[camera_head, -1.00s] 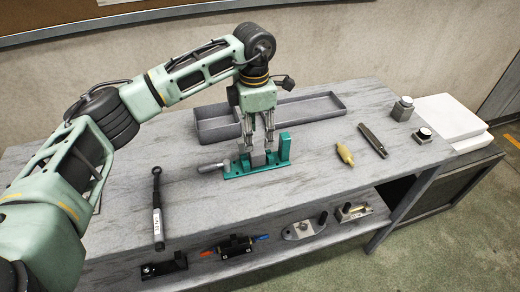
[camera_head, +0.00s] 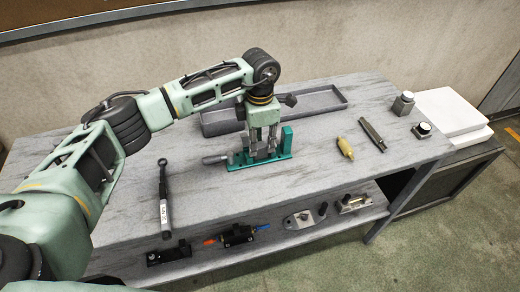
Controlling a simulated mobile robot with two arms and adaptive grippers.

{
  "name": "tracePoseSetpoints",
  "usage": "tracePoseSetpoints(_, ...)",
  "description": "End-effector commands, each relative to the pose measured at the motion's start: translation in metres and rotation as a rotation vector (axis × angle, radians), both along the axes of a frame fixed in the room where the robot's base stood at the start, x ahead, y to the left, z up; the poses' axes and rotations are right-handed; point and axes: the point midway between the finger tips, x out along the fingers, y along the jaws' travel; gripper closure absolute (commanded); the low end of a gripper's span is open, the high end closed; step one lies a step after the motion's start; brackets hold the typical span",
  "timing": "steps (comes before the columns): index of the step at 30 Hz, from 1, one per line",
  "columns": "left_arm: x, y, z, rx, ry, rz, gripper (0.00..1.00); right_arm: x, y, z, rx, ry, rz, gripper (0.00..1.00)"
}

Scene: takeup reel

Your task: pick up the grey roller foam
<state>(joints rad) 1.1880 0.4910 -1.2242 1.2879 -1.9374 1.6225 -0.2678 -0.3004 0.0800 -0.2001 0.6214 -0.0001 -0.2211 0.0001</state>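My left gripper (camera_head: 263,148) points straight down over the green fixture (camera_head: 285,145) on the grey bench. Its two fingers are apart and reach down into the fixture. A small grey piece, perhaps the grey roller foam, sits in the fixture between the fingers and is mostly hidden by them. I cannot tell whether the fingers touch it. A grey handle (camera_head: 215,159) sticks out of the fixture's left side. My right gripper is not in view.
A long grey tray (camera_head: 325,107) lies behind the fixture. A black wrench (camera_head: 165,205) lies left, a yellow-handled tool (camera_head: 345,148) and a dark bar (camera_head: 373,135) right. White blocks (camera_head: 450,112) lie far right. Several parts stand on the lower shelf (camera_head: 215,262).

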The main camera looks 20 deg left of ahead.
Motion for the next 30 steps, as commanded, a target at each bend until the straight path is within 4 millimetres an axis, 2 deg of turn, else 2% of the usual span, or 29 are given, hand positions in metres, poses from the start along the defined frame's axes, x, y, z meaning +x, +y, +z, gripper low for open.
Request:
tracePoseSetpoints(4,0.000,0.000,0.000,0.000,0.000,0.000,0.87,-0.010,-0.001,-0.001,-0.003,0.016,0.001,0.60)
tracePoseSetpoints(14,0.001,0.000,0.003,0.000,-0.001,0.000,0.87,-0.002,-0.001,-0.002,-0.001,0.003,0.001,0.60)
tracePoseSetpoints(19,0.001,0.000,0.016,0.000,-0.004,0.000,0.87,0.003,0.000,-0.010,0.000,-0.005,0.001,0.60)
tracePoseSetpoints(23,0.002,0.000,0.037,-0.001,-0.006,0.001,0.87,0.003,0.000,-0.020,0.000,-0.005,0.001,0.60)
tracePoseSetpoints(30,-0.038,-0.013,0.062,-0.001,-0.006,-0.006,0.87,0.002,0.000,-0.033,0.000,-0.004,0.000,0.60)
